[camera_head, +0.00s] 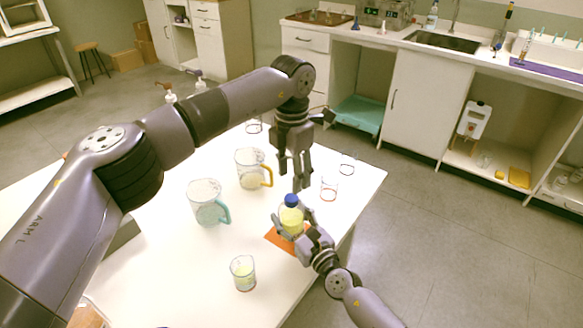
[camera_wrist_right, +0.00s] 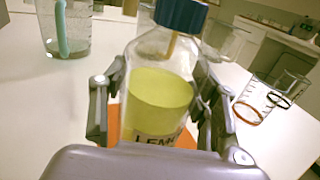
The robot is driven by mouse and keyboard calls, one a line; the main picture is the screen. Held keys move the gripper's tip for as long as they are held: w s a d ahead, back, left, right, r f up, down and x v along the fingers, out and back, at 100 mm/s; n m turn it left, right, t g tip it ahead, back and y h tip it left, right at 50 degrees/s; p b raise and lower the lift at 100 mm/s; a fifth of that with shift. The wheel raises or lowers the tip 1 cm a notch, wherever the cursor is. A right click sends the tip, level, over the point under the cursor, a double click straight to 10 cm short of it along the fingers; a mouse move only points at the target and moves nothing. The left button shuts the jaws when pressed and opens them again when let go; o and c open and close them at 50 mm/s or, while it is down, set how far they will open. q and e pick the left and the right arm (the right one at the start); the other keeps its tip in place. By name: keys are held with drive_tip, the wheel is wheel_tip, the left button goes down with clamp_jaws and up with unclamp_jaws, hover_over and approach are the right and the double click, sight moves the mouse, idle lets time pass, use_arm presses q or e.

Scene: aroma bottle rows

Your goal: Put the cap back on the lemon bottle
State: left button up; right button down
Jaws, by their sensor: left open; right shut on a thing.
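The lemon bottle (camera_head: 291,221) is clear glass with yellow liquid and a label that begins "LEM" in the right wrist view (camera_wrist_right: 158,102). It stands upright over an orange mat (camera_head: 275,238). A blue cap (camera_head: 291,200) is at the top of its neck and also shows in the right wrist view (camera_wrist_right: 181,15); I cannot tell how firmly it sits. My right gripper (camera_head: 294,228) is shut around the bottle's body, with a finger on each side (camera_wrist_right: 160,115). My left gripper (camera_head: 299,186) points down just above the cap, open and empty.
A jug with a teal handle (camera_head: 206,207) and a jug with a yellow handle (camera_head: 249,172) stand left of the bottle. A small beaker (camera_head: 243,275) stands in front. Glassware with a red ring (camera_head: 329,188) is to the right.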

sight(291, 197)
use_arm(q)
drive_tip(key=n, duration=0.6)
drive_tip(key=shift+r, duration=0.2)
drive_tip(key=n, duration=0.5)
drive_tip(key=shift+r+n, duration=0.15)
drive_tip(key=shift+n, duration=0.25)
drive_tip(key=n, duration=0.5)
drive_tip(key=shift+r, duration=0.15)
drive_tip(key=n, duration=0.4)
drive_tip(key=shift+r, duration=0.1)
drive_tip(key=shift+f, duration=4)
